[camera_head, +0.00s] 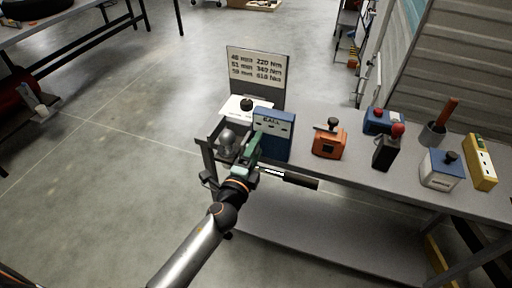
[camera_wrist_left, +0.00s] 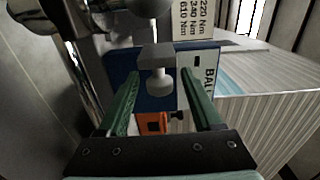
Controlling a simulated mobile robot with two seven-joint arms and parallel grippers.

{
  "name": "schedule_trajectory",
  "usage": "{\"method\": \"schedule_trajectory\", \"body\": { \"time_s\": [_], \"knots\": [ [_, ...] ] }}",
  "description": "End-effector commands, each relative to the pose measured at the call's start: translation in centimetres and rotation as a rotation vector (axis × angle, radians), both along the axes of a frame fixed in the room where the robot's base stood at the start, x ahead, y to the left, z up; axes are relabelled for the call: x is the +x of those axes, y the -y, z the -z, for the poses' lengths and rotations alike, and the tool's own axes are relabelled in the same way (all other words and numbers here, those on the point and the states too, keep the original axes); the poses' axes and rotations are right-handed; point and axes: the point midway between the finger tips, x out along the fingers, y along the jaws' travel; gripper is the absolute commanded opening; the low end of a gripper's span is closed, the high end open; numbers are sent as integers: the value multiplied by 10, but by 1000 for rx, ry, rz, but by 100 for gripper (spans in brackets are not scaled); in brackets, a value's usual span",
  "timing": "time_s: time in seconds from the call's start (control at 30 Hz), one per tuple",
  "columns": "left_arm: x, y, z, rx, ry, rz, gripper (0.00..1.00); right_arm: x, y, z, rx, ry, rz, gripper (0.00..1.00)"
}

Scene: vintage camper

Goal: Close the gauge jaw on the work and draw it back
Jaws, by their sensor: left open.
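The gauge is a blue block with a white "BALL" label (camera_head: 274,122), standing at the left end of the bench; it also shows in the left wrist view (camera_wrist_left: 209,65). A grey ball (camera_head: 227,137) is beside it, its underside at the top of the wrist view (camera_wrist_left: 148,7). A grey jaw piece with a rounded knob (camera_wrist_left: 160,80) sits in front of the blue face. My left gripper (camera_wrist_left: 160,98) is open, its green fingers on either side of the knob, with visible gaps. In the head view my left gripper (camera_head: 253,150) covers part of the gauge. My right gripper is not seen.
A sign with sizes and torques (camera_head: 258,70) stands behind. An orange box (camera_head: 329,143), a black box with a red knob (camera_head: 385,152), a white-blue box (camera_head: 441,169) and a yellow block (camera_head: 481,162) stand to the right. A dark bar (camera_head: 300,182) juts by the bench front.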

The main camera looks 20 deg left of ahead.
Motion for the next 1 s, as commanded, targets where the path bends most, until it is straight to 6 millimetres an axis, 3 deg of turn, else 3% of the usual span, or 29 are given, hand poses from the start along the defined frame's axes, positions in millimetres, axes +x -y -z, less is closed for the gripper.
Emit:
{"method": "schedule_trajectory", "body": {
  "time_s": [0.13, 0.7, 1.0],
  "knots": [
    [0, 0, 0, 0, 0, 0, 64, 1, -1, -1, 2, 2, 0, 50],
    [-1, 0, 0, 0, 0, 0, 0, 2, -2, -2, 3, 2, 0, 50],
    [-1, 0, 0, 0, -1, 0, 0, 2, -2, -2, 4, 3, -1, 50]
  ]
}}
